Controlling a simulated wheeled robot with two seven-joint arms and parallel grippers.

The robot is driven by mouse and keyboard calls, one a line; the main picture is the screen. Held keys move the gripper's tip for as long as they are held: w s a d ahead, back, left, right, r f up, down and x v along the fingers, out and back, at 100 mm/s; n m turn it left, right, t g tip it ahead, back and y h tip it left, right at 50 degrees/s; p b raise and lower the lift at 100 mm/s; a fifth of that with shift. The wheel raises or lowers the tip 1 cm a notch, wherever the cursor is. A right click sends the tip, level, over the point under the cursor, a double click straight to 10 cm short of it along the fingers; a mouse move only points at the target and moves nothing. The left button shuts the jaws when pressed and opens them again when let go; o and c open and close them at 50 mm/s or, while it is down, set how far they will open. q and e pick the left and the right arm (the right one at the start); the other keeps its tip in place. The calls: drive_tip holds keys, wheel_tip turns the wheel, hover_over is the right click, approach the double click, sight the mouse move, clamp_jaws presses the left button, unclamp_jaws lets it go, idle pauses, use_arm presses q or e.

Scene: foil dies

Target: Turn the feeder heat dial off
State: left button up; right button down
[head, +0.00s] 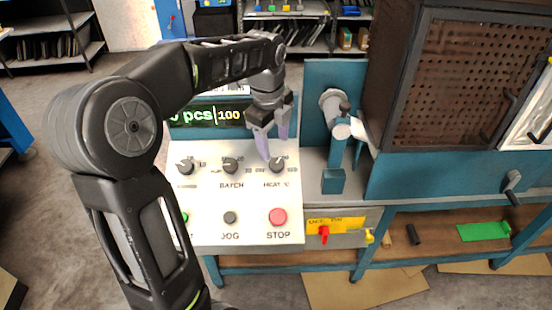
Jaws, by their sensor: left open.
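The heat dial (277,165) is a dark round knob at the upper right of the white control panel (255,205), above the label "HEAT °C". My left gripper (274,150) points down just above this dial, its two pale purple fingers open. One fingertip is close to the knob's upper left edge; I cannot tell whether it touches. The knob's exact pointer setting is too small to read. My right gripper is not in the view.
The batch dial (231,166) and another dial (185,167) sit to the left. Below are the jog button (230,218) and the red stop button (278,217). A display (225,116) stands behind. A blue machine with a pipe fitting (338,130) stands close on the right.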

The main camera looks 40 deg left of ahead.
sight(276, 163)
use_arm(q)
drive_tip(key=f, duration=0.5)
drive_tip(key=w+f, duration=0.1)
drive_tip(key=f, duration=0.1)
drive_tip(key=shift+f+p, duration=0.3)
drive_tip(key=shift+p, duration=0.1)
drive_tip(key=shift+s, duration=0.1)
clamp_jaws()
